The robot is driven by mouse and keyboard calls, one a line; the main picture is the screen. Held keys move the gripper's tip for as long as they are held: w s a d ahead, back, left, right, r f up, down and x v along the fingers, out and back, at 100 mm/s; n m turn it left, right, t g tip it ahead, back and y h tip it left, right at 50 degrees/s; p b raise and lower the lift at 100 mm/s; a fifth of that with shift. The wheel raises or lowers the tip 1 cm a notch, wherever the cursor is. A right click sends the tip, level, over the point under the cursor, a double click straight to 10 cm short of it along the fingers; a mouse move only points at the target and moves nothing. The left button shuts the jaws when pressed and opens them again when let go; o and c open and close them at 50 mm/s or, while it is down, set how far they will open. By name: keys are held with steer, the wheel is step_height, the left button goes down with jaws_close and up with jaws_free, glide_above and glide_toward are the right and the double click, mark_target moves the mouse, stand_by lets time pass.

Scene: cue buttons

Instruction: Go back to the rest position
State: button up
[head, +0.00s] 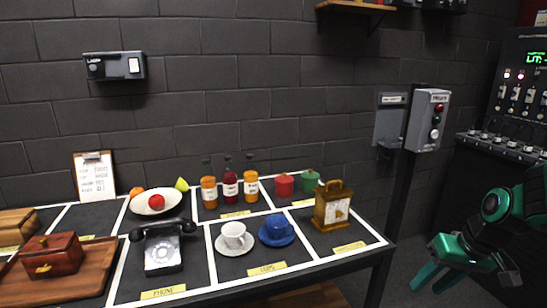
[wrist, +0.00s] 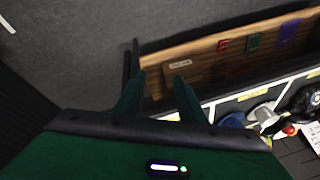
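My gripper (head: 432,280) is at the lower right in the head view, to the right of the prop table (head: 375,257) and apart from it. It is green and dark. In the wrist view my gripper (wrist: 158,82) has its two fingers spread, with a clear gap and nothing between them. Beyond the fingers, that view shows a wooden board or shelf (wrist: 205,60) with small coloured patches. No marker of the rest position shows.
The table holds a black telephone (head: 163,247), a white cup (head: 233,235), a blue cup (head: 276,230), a brass clock (head: 332,206) and bottles. A grey button box (head: 428,120) on a post and a control console (head: 515,110) stand to the right.

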steer(key=s+d+r+m+g+h, duration=0.1)
steer(key=s+d+r+m, duration=0.1)
steer(key=s, duration=0.7)
steer(key=s+d+r+m+g+h, duration=0.1)
steer(key=s+d+r+m+g, duration=0.1)
steer(key=s, duration=0.7)
steer(key=shift+s+r+m, duration=0.2)
steer(key=shift+r+m, duration=0.4)
steer(key=shift+r, duration=0.15)
steer(key=shift+c, duration=0.5)
